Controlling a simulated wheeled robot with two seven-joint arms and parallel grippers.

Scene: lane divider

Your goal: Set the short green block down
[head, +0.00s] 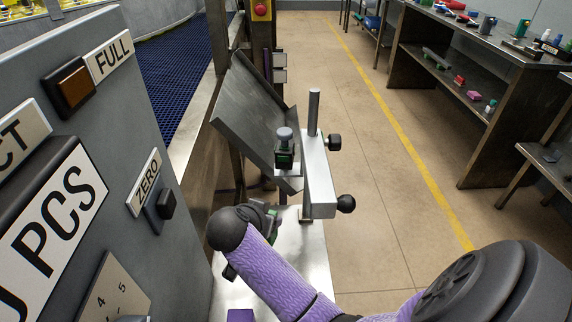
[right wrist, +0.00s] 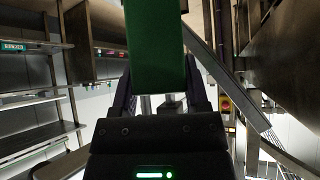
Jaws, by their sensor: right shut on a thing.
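A green block (right wrist: 158,45) fills the top middle of the right wrist view, between the two fingers of my right gripper (right wrist: 160,88). The gripper is shut on it, and the block's far end is cut off by the frame. In the head view my right gripper (head: 268,213) is low in the middle, beside the metal stand, partly hidden by my own wrist. Only small bits of green show there, so I cannot tell whether the block touches anything. My left gripper is in neither view.
A silver stand (head: 318,178) with an upright post and black knobs stands just right of my gripper. A tilted dark metal chute (head: 252,105) rises behind it. A grey control panel (head: 105,150) is close on the left. A bare metal surface (head: 302,265) lies below.

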